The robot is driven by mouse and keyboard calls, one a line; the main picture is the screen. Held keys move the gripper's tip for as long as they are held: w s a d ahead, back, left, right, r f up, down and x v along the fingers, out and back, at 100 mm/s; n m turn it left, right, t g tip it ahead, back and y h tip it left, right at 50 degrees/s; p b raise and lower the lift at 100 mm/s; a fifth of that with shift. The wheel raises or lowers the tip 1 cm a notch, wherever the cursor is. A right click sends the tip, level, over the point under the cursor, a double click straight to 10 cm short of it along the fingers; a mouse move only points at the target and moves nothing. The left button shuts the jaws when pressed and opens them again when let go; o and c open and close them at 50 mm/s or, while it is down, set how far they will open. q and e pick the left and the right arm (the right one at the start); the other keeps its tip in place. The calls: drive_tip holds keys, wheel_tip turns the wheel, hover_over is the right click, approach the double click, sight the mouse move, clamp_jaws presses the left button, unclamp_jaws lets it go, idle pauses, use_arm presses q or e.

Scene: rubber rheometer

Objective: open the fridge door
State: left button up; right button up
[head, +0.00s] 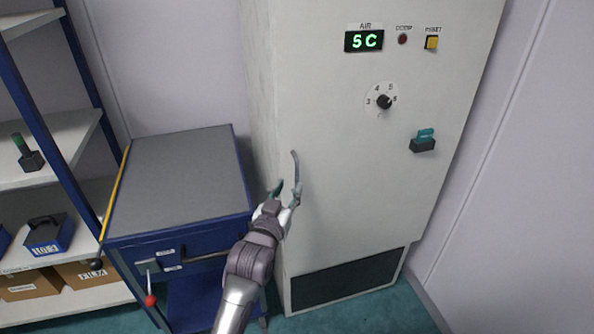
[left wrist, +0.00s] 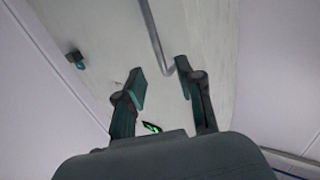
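The fridge is a tall cream cabinet (head: 340,190) with a green lit display, and its door is shut. A curved grey metal handle (head: 296,167) stands upright at the front's left edge. My left gripper (head: 287,188) is at the lower part of this handle. In the left wrist view my left gripper (left wrist: 160,82) has its teal fingers apart, and the handle (left wrist: 154,35) runs down so that its bent end lies between the fingertips, nearer the right finger. I cannot tell whether they touch. My right gripper is not in view.
A dial (head: 384,101) and a teal-and-black fitting (head: 423,141) are on the fridge front. A blue cabinet with a grey top (head: 180,180) stands close on the left. A shelf rack (head: 60,150) is at the far left. Teal floor (head: 375,318) shows in front.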

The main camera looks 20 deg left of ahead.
sight(296, 173)
use_arm(q)
drive_tip(key=w, duration=0.7)
drive_tip(key=shift+w, duration=0.3)
clamp_jaws()
